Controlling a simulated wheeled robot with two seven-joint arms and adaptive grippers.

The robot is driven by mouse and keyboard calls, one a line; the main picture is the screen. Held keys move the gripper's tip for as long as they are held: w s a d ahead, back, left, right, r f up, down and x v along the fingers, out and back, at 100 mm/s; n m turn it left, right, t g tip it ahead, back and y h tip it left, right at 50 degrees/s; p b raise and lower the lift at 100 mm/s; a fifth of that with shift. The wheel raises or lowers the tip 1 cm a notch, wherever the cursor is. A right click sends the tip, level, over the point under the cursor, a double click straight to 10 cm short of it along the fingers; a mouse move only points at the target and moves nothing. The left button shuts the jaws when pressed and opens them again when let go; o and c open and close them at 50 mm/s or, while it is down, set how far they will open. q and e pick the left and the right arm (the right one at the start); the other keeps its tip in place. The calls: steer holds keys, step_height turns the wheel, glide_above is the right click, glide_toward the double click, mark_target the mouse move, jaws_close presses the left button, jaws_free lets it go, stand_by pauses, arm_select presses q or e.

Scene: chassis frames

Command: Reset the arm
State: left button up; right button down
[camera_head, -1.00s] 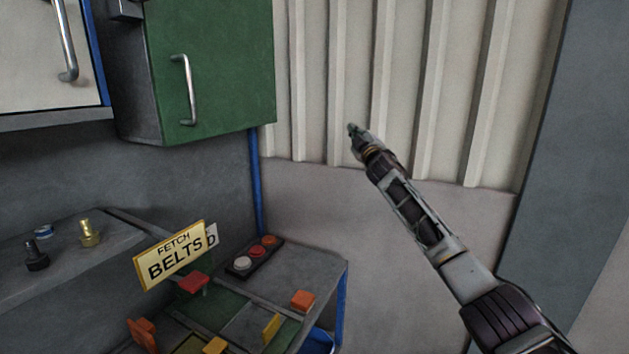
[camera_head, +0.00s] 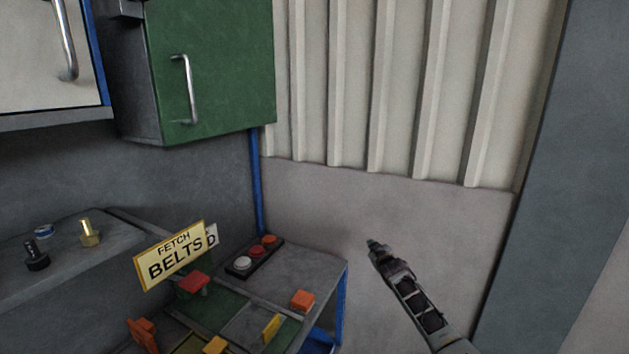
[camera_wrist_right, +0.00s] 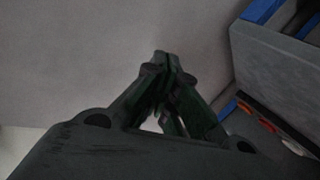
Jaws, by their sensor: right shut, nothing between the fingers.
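My right gripper (camera_head: 373,246) is in the head view, right of the workbench (camera_head: 318,268) and in front of the lower grey wall. It is shut and empty, and clear of the bench. In the right wrist view the gripper's fingers (camera_wrist_right: 163,62) meet at their tips with nothing between them. My right arm comes in from the lower right edge. My left gripper is not in the head view.
A green cabinet (camera_head: 215,75) hangs above the bench. A "FETCH BELTS" sign (camera_head: 172,257), a button box (camera_head: 255,258) and several orange and yellow pieces are on the bench. Bolts (camera_head: 90,233) stand on the left shelf. The space right of the bench is open.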

steer(key=s+d+f+m+g, duration=0.15)
steer(key=s+f, duration=0.45)
steer(key=f, duration=0.6)
steer(key=s+d+f+m+g, duration=0.1)
steer(key=s+f+g, duration=0.1)
steer(key=s+f, duration=0.8)
steer(key=s+d+f+g, duration=0.1)
steer(key=s+f+g, duration=0.1)
steer(key=s+f, duration=0.75)
steer(key=s+d+f+g, duration=0.15)
steer(key=s+f, duration=0.45)
steer(key=f, duration=0.6)
steer(key=s+f+g, duration=0.2)
steer(key=s+f, duration=0.5)
steer(key=s, duration=0.5)
steer(key=s+f+g, duration=0.1)
steer(key=s+f, duration=0.5)
steer(key=s, duration=0.6)
steer(key=s+f+g, duration=0.2)
steer(key=s, duration=1.2)
steer(key=s+a+f+m+g, duration=0.1)
steer(key=s+f+g, duration=0.1)
steer(key=s, duration=1.3)
steer(key=shift+a+f+h, duration=0.3)
steer(key=shift+f+h, duration=0.1)
steer(key=shift+f, duration=0.4)
